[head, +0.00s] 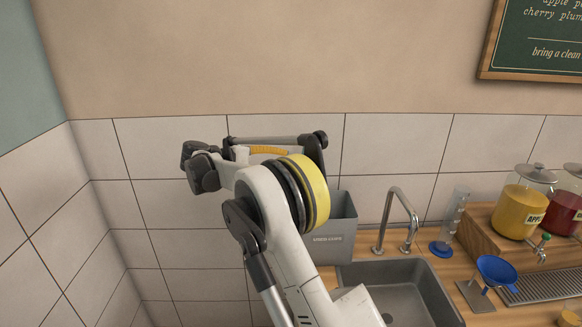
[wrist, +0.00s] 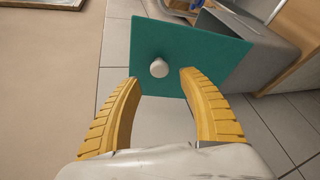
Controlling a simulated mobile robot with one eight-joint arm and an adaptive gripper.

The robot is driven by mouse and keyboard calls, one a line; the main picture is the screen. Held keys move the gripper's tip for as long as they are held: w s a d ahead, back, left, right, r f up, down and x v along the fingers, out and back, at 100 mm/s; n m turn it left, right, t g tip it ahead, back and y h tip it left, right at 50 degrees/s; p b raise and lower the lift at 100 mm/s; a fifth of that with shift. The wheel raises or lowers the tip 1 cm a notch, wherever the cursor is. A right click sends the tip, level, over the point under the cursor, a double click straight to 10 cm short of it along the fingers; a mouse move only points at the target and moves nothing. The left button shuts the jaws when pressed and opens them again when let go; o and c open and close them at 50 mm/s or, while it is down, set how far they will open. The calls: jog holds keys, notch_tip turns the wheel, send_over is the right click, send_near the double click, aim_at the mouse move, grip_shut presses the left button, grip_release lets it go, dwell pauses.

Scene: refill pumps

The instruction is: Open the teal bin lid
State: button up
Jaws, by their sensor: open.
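The teal lid (wrist: 220,55) fills the upper middle of the wrist view, a flat square panel with a round white knob (wrist: 159,68). My gripper (wrist: 161,76) is open, its two yellow ribbed fingers apart with the knob between their tips. I cannot tell whether either finger touches the knob. The lid appears tilted up from the grey bin (wrist: 265,50), and part of the bin's inside shows beyond its edge. In the head view the grey bin (head: 335,240) stands behind my arm, which hides much of it; the teal lid is not seen there.
A sink (head: 400,285) with a tap (head: 398,215) lies right of the bin. A blue funnel (head: 497,270) on a stand and drink jars (head: 525,210) on a wooden riser are farther right. A tiled wall (head: 390,140) is close behind.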

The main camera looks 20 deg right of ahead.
jog(key=v, duration=0.7)
jog(key=shift+a, duration=0.25)
jog(key=s+d+f+t+y+b, duration=0.1)
jog(key=s+f+t+y+b, duration=0.2)
jog(key=s, duration=0.7)
jog(key=s+d+f+t+y+b, duration=0.1)
jog(key=s+f+y+b, duration=0.3)
jog(key=s, duration=0.5)
jog(key=s+a+f+m+t+y+b, duration=0.1)
jog(key=s+a+f+y+b, duration=0.2)
jog(key=s+f, duration=0.4)
jog(key=s+a+f+m+t+y+b, duration=0.2)
jog(key=s+a+f+y+b, duration=0.2)
jog(key=s+f, duration=0.4)
jog(key=s, duration=0.4)
jog(key=shift+a+b, duration=0.35)
jog(key=shift+a, duration=0.05)
